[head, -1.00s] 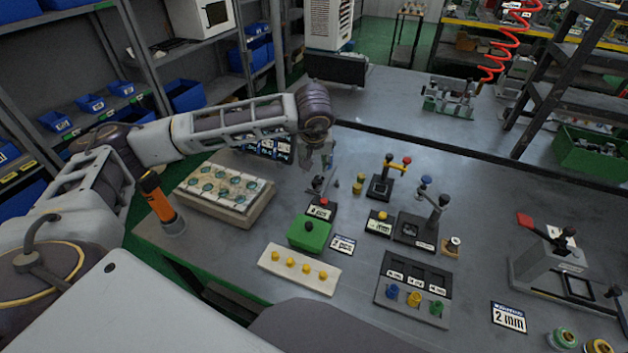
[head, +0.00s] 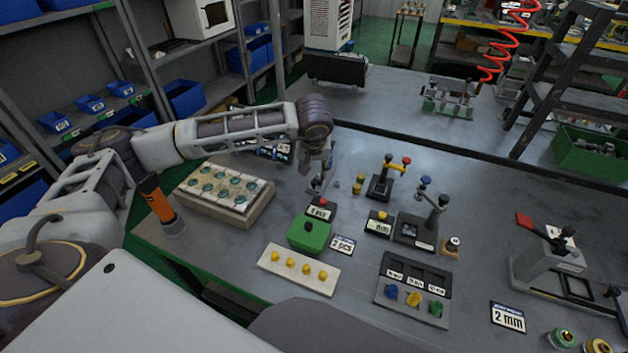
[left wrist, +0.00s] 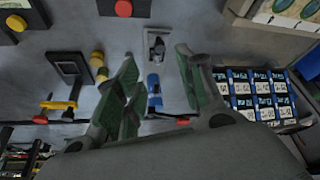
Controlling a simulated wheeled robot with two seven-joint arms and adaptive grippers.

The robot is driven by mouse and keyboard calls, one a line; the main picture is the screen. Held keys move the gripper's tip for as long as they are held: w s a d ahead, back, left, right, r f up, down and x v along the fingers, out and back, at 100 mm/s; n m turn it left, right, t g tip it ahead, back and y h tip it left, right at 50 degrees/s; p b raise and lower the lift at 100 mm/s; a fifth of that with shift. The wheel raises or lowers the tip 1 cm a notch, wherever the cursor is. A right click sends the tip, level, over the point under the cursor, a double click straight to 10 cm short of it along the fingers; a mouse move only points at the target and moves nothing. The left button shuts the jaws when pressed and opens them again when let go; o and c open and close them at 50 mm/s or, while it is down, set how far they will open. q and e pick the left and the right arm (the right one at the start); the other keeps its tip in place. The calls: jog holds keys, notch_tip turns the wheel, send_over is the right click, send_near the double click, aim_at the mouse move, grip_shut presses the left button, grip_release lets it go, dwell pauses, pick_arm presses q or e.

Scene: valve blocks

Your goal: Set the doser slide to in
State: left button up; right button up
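My left gripper (head: 316,168) hangs over the middle of the table, above a small metal fixture (head: 317,185) behind the red-button box. No readable label marks the doser or its slide; this fixture may be it. In the left wrist view the gripper (left wrist: 158,88) is open, its green-padded fingers apart. Between and beyond them show a blue cylinder (left wrist: 153,84), a metal bracket (left wrist: 157,44) and a thin rod with a red tip (left wrist: 182,121). I see no contact; the slide's position cannot be told. My right gripper is not in view.
The red-button box (head: 320,207) and green block (head: 309,235) stand just in front. A yellow-button box (head: 379,222) and lever stands (head: 384,184) are to the right. A tray of round parts (head: 224,195) lies left.

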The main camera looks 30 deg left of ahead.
aim_at(314, 182)
pick_arm(q)
jog(key=shift+x, duration=5.6)
jog(key=shift+c, duration=0.5)
grip_shut()
